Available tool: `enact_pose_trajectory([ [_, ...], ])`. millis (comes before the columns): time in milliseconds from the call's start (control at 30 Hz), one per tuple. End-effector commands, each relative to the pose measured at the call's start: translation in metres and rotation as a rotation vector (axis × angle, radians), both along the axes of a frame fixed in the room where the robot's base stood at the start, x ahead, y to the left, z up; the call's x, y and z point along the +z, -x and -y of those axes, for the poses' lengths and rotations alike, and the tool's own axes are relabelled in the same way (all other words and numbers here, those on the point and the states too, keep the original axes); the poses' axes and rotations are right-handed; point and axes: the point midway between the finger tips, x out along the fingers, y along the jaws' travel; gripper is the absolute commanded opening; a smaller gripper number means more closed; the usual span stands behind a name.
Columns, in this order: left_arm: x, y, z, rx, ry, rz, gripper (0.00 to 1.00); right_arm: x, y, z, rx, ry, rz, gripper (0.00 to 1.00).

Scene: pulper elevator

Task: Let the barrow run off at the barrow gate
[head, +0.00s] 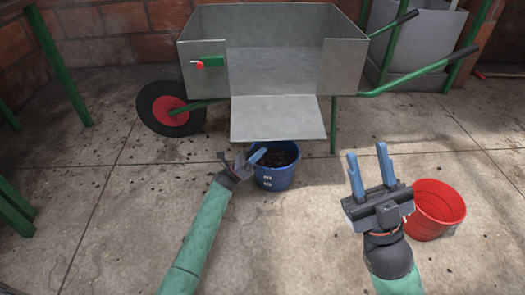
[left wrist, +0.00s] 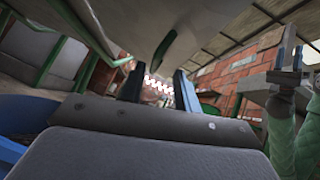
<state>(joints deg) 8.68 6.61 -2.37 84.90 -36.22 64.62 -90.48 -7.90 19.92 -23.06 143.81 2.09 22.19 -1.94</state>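The barrow (head: 207,75) is a grey metal box on a green frame in the head view. Its gate flap (head: 278,118) is folded down at the front, so the box is open, and the visible floor inside looks bare. A green latch with a red end (head: 207,62) sits on the front panel left of the opening. A blue bucket (head: 275,180) with dark brown stuff in it stands just below the flap. My left gripper (head: 254,157) is open and empty beside the bucket's rim, under the flap edge. My right gripper (head: 370,165) is open and empty, pointing up.
A red bucket (head: 437,207), seemingly empty, stands right of my right gripper. The barrow's wheel (head: 170,108) is at left and its green handles (head: 420,75) reach right. A grey bin (head: 410,45) stands behind.

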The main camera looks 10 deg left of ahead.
Motion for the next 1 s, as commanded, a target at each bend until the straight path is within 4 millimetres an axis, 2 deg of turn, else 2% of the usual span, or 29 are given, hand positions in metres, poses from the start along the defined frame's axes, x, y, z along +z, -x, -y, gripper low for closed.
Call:
enact_pose_trajectory([
  [1000, -0.04, -0.003, -0.043, 0.001, 0.0, -0.001, 0.32, -0.038, 0.0, 0.0, 0.0, 0.0, 0.0, 0.36],
])
